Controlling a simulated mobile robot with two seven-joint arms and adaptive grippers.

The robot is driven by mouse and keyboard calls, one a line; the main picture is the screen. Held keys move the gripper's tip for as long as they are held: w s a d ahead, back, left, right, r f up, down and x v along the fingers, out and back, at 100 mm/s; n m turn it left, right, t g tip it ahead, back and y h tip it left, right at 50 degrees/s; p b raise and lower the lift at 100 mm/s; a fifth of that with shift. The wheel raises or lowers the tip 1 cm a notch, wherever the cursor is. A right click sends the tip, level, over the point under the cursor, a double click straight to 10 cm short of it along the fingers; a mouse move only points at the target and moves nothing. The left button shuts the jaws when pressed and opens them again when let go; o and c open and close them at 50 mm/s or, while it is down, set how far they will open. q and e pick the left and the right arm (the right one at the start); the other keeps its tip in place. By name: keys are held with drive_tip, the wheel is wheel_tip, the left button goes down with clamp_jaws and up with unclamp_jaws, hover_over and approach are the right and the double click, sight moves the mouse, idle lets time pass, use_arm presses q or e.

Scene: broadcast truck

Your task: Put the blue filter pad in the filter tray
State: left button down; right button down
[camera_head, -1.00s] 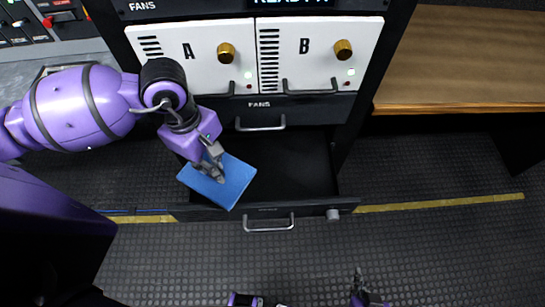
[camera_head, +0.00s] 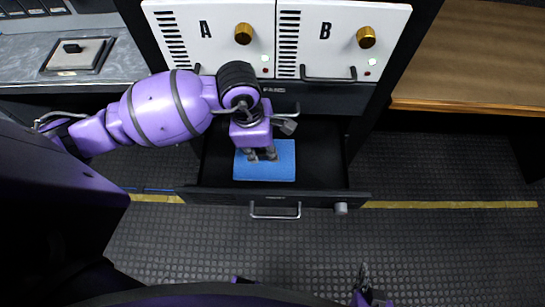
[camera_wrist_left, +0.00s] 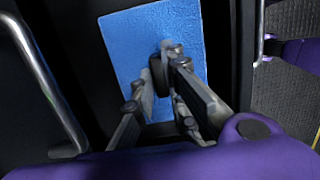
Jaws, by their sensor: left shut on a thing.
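The blue filter pad (camera_head: 282,172) is a flat rectangle. In the head view it shows within the outline of the open black drawer (camera_head: 325,168), which appears to be the filter tray, toward its left and front. It lies roughly square to the drawer; whether it touches the floor of the drawer I cannot tell. My left gripper (camera_head: 262,156) points down and is shut on the pad, hiding part of its middle. The pad also fills much of the left wrist view (camera_wrist_left: 130,50). My right gripper (camera_head: 364,280) shows only partly at the bottom edge, away from the drawer; its jaw opening is unclear.
The drawer's front wall (camera_head: 225,198) carries a handle (camera_head: 275,211) and a round knob (camera_head: 341,208). Above stand white panels A (camera_head: 205,50) and B (camera_head: 325,50) with gold knobs and handles. A wooden desk (camera_head: 470,60) is at right. The drawer's right half is empty.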

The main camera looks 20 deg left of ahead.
use_arm(q)
drive_tip(key=shift+w+d+f, duration=0.4)
drive_tip(key=shift+d+f, duration=0.25)
drive_tip(key=shift+f, duration=0.2)
drive_tip(key=shift+w+d+f, duration=0.15)
drive_tip(key=shift+d+f, duration=0.2)
drive_tip(key=shift+f, duration=0.15)
wheel_tip(320, 180, down, 3)
drive_tip(key=shift+r, duration=0.2)
drive_tip(key=shift+w+f, duration=0.1)
drive_tip(key=shift+f, duration=0.25)
use_arm(e)
drive_tip(key=shift+w+a, duration=0.15)
drive_tip(key=shift+w, duration=0.2)
use_arm(q)
drive_tip(key=shift+f, duration=0.15)
drive_tip(key=c, duration=1.8)
unclamp_jaws()
drive_tip(key=shift+o, duration=0.2)
use_arm(e)
drive_tip(key=shift+s+f, duration=0.2)
drive_tip(key=shift+s, duration=0.1)
drive_tip(key=shift+s, duration=0.1)
